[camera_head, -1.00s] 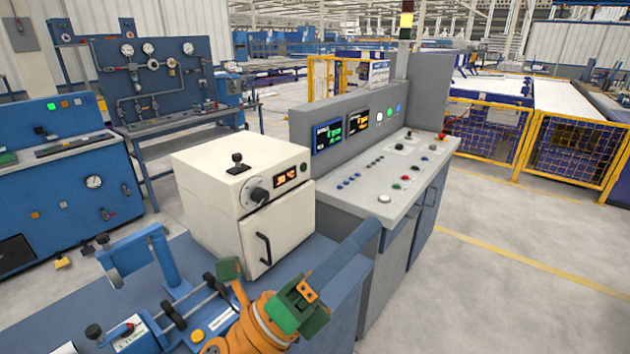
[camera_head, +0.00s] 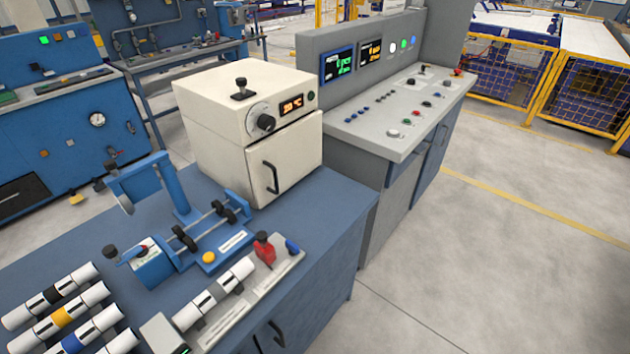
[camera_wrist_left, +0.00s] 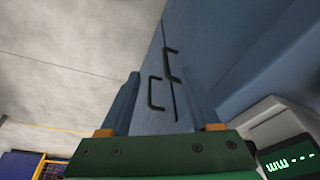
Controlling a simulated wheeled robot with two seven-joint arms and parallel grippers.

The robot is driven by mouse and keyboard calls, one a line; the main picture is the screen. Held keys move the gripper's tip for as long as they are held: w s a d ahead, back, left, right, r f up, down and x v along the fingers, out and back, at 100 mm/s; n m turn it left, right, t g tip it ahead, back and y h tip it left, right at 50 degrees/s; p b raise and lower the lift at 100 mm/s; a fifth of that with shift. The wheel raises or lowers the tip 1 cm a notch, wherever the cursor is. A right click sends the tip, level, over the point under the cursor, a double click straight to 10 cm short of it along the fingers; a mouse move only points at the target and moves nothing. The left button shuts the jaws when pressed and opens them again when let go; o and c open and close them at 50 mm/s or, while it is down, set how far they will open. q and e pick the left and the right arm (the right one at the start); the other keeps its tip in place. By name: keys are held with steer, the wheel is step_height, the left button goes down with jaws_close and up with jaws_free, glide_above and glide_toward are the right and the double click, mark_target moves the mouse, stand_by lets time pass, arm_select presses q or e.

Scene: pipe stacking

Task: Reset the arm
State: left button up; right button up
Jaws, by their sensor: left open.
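My left gripper (camera_wrist_left: 162,80) shows in the left wrist view with two blue fingers spread apart on a green palm. Nothing is between the fingers. Beyond them are a blue cabinet front (camera_wrist_left: 155,120) with dark handles and the grey floor. Neither of my arms shows in the head view. White pipes with black, yellow (camera_head: 60,316) and blue bands lie side by side at the lower left of the bench. Another white pipe with a grey band (camera_head: 213,296) lies on a grey fixture (camera_head: 275,278).
A blue clamp stand (camera_head: 180,230) stands on the blue bench (camera_head: 330,205). A cream oven (camera_head: 215,130) stands behind it. A grey control console (camera_head: 400,110) adjoins the bench. Open floor (camera_head: 500,270) lies to the right, with yellow fencing (camera_head: 590,95) beyond.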

arm_select(q)
steer(key=s+f+g+b, duration=0.1)
steer(key=s+f+b, duration=0.3)
steer(key=f, duration=1.3)
steer(key=s+a+f+g+b, duration=0.1)
steer(key=s+a+f+b, duration=0.1)
steer(key=s+f, duration=0.8)
steer(key=shift+s+a+b, duration=0.2)
steer(key=shift+s+b, duration=0.1)
steer(key=shift+b, duration=0.15)
